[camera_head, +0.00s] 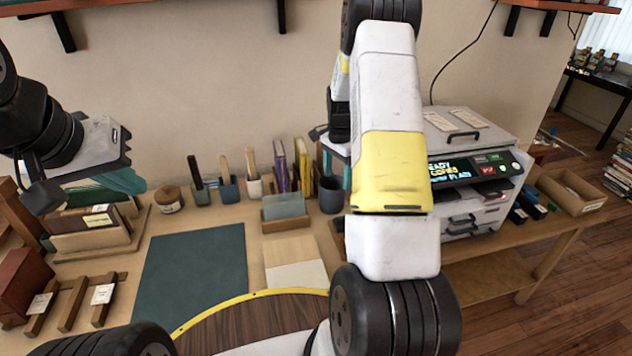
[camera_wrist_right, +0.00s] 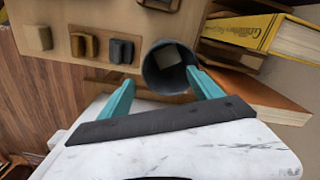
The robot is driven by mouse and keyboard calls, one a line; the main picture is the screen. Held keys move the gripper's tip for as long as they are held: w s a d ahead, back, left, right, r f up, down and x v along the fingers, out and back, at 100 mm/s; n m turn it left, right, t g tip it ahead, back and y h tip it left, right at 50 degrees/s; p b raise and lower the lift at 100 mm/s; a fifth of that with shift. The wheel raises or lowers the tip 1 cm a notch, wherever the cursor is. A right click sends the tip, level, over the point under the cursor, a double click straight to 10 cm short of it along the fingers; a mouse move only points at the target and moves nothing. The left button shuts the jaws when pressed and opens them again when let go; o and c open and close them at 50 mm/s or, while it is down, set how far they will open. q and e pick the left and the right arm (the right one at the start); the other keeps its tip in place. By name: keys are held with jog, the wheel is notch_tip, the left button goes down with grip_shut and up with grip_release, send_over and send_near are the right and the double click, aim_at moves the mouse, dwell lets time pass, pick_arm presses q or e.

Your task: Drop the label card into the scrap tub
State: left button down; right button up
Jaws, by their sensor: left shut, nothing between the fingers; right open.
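The scrap tub, a dark grey round cup (camera_head: 332,196), stands on the table beside the upright books, partly covered by my right arm. In the right wrist view the tub (camera_wrist_right: 150,76) is seen from above, with a pale square piece (camera_wrist_right: 169,56) inside it that looks like the label card. My right gripper (camera_wrist_right: 161,77) is open, its teal fingertips apart at the tub's near rim, with nothing held. In the head view it is mostly hidden behind my arm. My left gripper (camera_head: 134,181) is shut and empty above the table at the left.
Tool holders (camera_head: 228,189) and upright books (camera_head: 303,166) line the back. A printer (camera_head: 470,165) stands right. A dark green mat (camera_head: 193,272) lies in the middle. Wooden racks (camera_head: 70,306) with white tags are at the left.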

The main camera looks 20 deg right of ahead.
jog(key=shift+r, duration=0.1)
notch_tip(320, 180, up, 8)
jog(key=shift+f, duration=0.2)
jog(key=s+a+r+n+t+y, duration=0.1)
jog(key=s+a+r+n+t, duration=0.1)
jog(key=s+a+r+n, duration=0.45)
jog(key=s+a+r+n+t, duration=0.1)
jog(key=s+a+r, duration=0.2)
jog(key=s+r, duration=0.6)
jog(key=s+a+r+n+t, duration=0.1)
jog(key=s+a+r+n, duration=0.1)
jog(key=s, duration=0.5)
jog(key=s+a+r+n+t+y, duration=0.1)
jog(key=s+a+r+n+t, duration=0.1)
jog(key=s+a+n, duration=0.2)
jog(key=s+n, duration=0.1)
jog(key=s, duration=0.1)
jog(key=shift+s+r, duration=0.35)
jog(key=shift+s, duration=0.05)
